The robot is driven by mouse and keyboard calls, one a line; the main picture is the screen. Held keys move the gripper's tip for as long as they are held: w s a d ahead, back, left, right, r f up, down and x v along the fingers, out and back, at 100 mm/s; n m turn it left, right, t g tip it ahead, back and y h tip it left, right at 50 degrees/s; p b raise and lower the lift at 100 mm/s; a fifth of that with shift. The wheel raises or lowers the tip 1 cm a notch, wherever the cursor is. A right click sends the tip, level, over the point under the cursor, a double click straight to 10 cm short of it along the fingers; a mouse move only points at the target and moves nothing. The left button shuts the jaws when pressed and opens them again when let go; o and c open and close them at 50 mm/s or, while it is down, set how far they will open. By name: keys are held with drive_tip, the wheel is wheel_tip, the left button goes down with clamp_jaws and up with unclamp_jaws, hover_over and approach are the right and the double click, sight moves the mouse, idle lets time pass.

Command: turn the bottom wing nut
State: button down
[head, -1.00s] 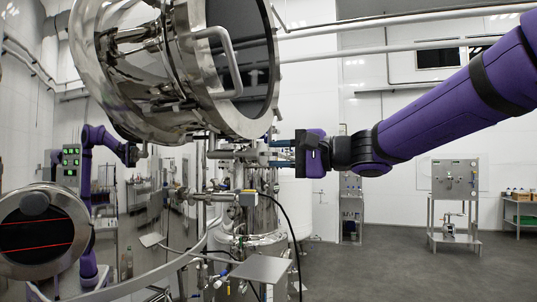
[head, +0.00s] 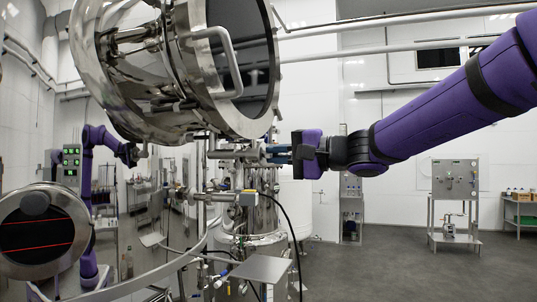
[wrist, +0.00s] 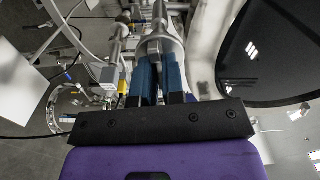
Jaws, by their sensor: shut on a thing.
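The wing nut is a small metal part (wrist: 157,45) at the tips of my blue fingers in the wrist view, mostly hidden by them. My gripper (head: 268,153) reaches in from the right, just below the big round steel vessel (head: 165,75), with its fingers level. In the wrist view, the two blue fingers of my gripper (wrist: 158,60) are close together and shut on the wing nut. How far the nut is turned cannot be told.
Steel pipes and valves (head: 225,200) crowd the space left of and below my gripper. The vessel's dark round glass (wrist: 270,50) is close on the right in the wrist view. A grey panel stand (head: 455,180) stands far right; the floor (head: 400,255) before it is clear.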

idle(0.3)
drive_tip(key=shift+n, duration=1.3)
drive_tip(key=shift+n, duration=1.1)
drive_tip(key=shift+f+n, duration=0.1)
drive_tip(key=shift+n, duration=1.1)
